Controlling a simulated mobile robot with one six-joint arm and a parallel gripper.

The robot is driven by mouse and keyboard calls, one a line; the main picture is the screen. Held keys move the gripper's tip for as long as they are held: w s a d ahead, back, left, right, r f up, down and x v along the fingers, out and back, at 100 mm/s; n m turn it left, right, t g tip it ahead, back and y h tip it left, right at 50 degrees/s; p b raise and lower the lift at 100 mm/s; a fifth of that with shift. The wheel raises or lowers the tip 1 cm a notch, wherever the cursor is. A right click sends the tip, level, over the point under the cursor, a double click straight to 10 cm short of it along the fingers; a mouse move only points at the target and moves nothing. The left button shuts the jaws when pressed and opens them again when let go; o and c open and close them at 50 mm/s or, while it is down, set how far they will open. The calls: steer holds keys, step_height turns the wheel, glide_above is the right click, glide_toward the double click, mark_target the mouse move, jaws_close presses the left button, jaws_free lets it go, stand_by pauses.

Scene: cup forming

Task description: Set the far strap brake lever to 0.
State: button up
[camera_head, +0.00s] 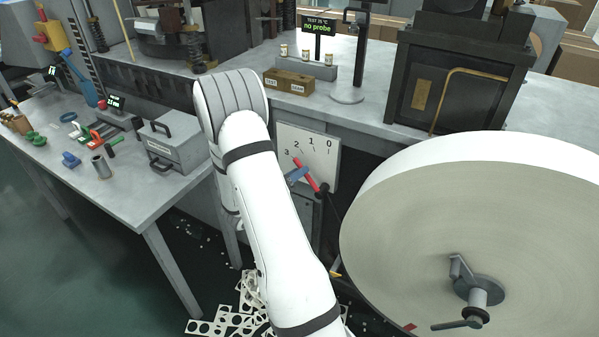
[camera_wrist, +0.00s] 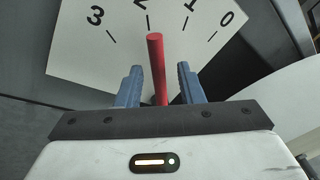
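The far brake lever is a red rod (camera_wrist: 156,60) in front of a white dial plate (camera_wrist: 85,60) marked 3, 2, 1, 0. In the wrist view its tip is close to the 2 mark. In the head view the red lever (camera_head: 308,178) and the dial plate (camera_head: 325,165) show beside my white arm. My gripper (camera_wrist: 159,82) has its two blue fingers on either side of the rod, with a visible gap on each side.
A large pale reel (camera_head: 430,230) with a crank stands close on the right. A workbench (camera_head: 130,205) with a grey box (camera_head: 175,145) and small tools is on the left. A long bench (camera_head: 360,110) runs behind. Punched scrap sheets (camera_head: 225,320) lie on the floor.

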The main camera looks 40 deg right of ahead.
steer(key=shift+w+d, duration=0.2)
steer(key=shift+d, duration=1.2)
steer(key=shift+c, duration=0.4)
jaws_close()
